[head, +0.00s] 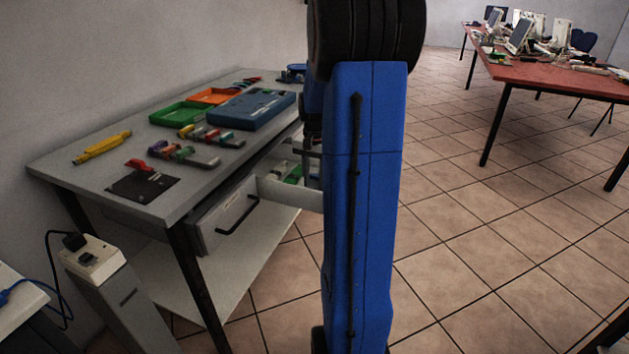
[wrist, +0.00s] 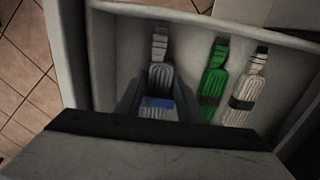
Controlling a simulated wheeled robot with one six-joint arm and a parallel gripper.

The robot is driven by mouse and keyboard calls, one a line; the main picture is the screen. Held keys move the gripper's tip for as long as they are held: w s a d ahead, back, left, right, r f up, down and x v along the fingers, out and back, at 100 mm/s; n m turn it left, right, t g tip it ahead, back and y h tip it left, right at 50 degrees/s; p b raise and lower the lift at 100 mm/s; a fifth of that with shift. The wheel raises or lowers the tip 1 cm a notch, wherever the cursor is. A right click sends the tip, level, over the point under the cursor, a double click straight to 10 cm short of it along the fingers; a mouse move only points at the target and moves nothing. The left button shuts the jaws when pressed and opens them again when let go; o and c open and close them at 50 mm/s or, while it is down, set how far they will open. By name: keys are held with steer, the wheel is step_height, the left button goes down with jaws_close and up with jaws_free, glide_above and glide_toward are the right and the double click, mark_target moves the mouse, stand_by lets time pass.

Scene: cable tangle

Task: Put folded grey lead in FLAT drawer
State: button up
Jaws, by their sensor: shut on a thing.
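In the wrist view, my gripper (wrist: 158,92) reaches down into an open drawer (wrist: 105,55) and is shut on a folded grey lead (wrist: 159,74). The lead's plug end points toward the drawer's upper wall. A blue and white patch shows between the fingers. A folded green lead (wrist: 214,82) and a folded white lead (wrist: 248,88) lie to the right in the same drawer. I cannot tell if the grey lead touches the drawer floor. No FLAT label is readable.
Another drawer (head: 225,220) with a black handle sits nearer, under the grey workbench (head: 105,172). Trays, a blue case (head: 251,110) and small tools lie on the bench. A red table (head: 560,78) stands far right. Tiled floor is clear between.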

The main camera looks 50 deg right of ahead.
steer(key=shift+f, duration=0.45)
stand_by(0.3)
steer(key=o, duration=1.3)
steer(key=shift+r, duration=4.5)
